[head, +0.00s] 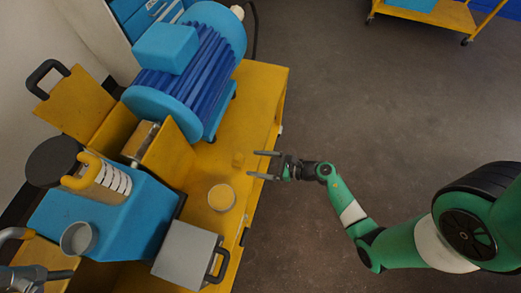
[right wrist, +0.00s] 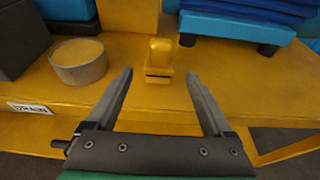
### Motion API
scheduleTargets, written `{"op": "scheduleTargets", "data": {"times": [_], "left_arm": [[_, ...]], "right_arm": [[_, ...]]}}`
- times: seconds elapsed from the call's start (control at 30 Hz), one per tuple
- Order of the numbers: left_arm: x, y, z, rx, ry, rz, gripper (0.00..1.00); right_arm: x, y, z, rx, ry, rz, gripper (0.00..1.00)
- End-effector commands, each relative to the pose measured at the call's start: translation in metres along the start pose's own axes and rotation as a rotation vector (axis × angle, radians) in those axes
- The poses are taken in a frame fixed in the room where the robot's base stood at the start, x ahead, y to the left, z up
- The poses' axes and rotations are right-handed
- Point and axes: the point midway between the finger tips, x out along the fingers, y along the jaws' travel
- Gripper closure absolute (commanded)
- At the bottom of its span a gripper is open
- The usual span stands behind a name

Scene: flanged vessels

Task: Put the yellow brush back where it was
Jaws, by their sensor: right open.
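A small yellow block-like thing, which I take for the yellow brush (head: 237,160), stands upright on the yellow bench near its right edge. In the right wrist view the brush (right wrist: 159,56) has a rounded top block on a wider base. My right gripper (head: 252,164) is open and empty just right of it, fingers pointing at it. In the right wrist view the brush is beyond the fingertips, centred between them, apart from both. A grey part in the bottom left corner of the head view may be my left gripper (head: 60,275); its jaws cannot be made out.
On the yellow bench (head: 258,90) a round grey dish with yellow contents (head: 221,198) is close to the brush. A blue ribbed motor (head: 190,65) stands behind. A grey box with a black handle (head: 186,254) is nearer. Right of the bench is open floor.

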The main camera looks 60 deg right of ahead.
Motion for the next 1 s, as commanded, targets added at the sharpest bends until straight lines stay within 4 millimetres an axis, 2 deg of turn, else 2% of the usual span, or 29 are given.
{"op": "scheduleTargets", "data": {"times": [0.13, 0.5, 0.57, 0.63, 0.67, 0.77, 0.8, 0.87, 0.9, 0.97, 1.0], "left_arm": [[0.003, 0.0, -0.003, 0.0, 0.0, 0.0, 0.31], [0.003, 0.0, -0.002, 0.0, 0.0, 0.0, 0.31], [0.003, 0.0, -0.002, 0.0, 0.0, 0.0, 0.31], [0.003, 0.0, -0.002, 0.0, 0.0, 0.0, 0.31], [0.003, 0.0, -0.002, 0.0, 0.0, 0.0, 0.31], [0.003, 0.0, -0.003, 0.0, 0.0, 0.0, 0.31], [0.003, 0.0, -0.003, 0.0, 0.0, 0.0, 0.31], [0.003, 0.0, -0.003, 0.0, 0.0, 0.0, 0.31], [0.003, 0.0, -0.002, 0.0, 0.0, 0.0, 0.31], [0.003, 0.0, -0.003, 0.0, 0.0, 0.0, 0.31], [0.003, 0.0, -0.003, 0.0, 0.0, 0.0, 0.31]], "right_arm": [[-0.012, 0.0, 0.0, 0.001, 0.0, -0.001, 0.14], [-0.013, 0.0, -0.001, -0.001, 0.0, 0.001, 0.14], [-0.011, -0.002, 0.004, 0.001, -0.011, -0.005, 0.14], [-0.007, -0.012, 0.023, 0.013, -0.057, -0.025, 0.14], [-0.004, -0.019, 0.037, 0.025, -0.091, -0.04, 0.14], [0.005, -0.047, 0.113, 0.105, -0.281, -0.093, 0.14], [0.006, -0.059, 0.155, 0.162, -0.388, -0.108, 0.14], [0.001, -0.073, 0.225, 0.281, -0.575, -0.104, 0.14], [-0.006, -0.08, 0.273, 0.381, -0.706, -0.078, 0.14], [-0.023, -0.084, 0.343, 0.566, -0.903, 0.001, 0.14], [-0.038, -0.084, 0.39, 0.721, -1.031, 0.092, 0.14]]}}
